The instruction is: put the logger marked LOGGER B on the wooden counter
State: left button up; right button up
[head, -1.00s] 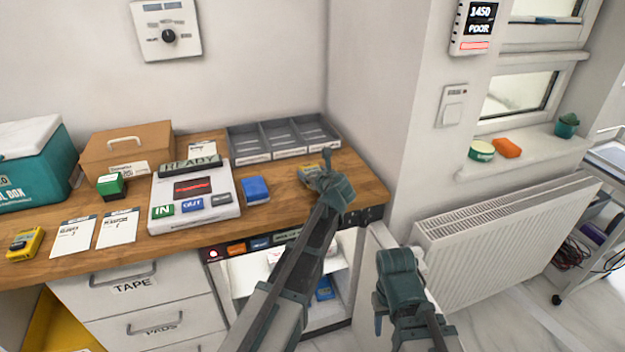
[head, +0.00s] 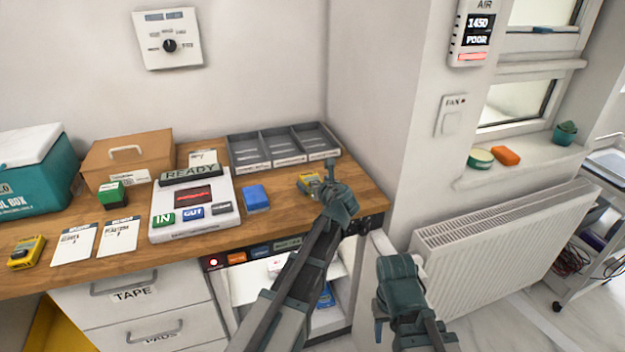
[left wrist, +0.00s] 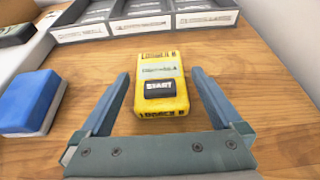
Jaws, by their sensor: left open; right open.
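A yellow logger (head: 308,185) lies on the wooden counter (head: 275,222) below the grey divided tray. It has a black START button; its small label is too blurred to read surely. My left gripper (head: 328,178) is open at this logger and partly covers it in the head view. In the left wrist view the logger (left wrist: 162,95) lies flat between and ahead of the two spread fingers (left wrist: 160,76), with a gap on each side. A second yellow logger (head: 26,252) lies at the counter's left end, its label unreadable. My right gripper (head: 380,318) is open and empty, low before the radiator.
A blue block (head: 256,197) lies left of the near logger, beside a white panel (head: 212,228) with IN and OUT buttons. The grey tray (head: 283,160) stands behind. Two white cards (head: 76,243) lie further left. A wall bounds the counter's right side.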

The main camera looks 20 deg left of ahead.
pick_arm(q)
jog(key=p+v, duration=0.3)
jog(key=v, duration=0.6)
jog(key=shift+s+d+r, duration=0.1)
jog(key=shift+s+d, duration=0.05)
jog(key=shift+s, duration=0.15)
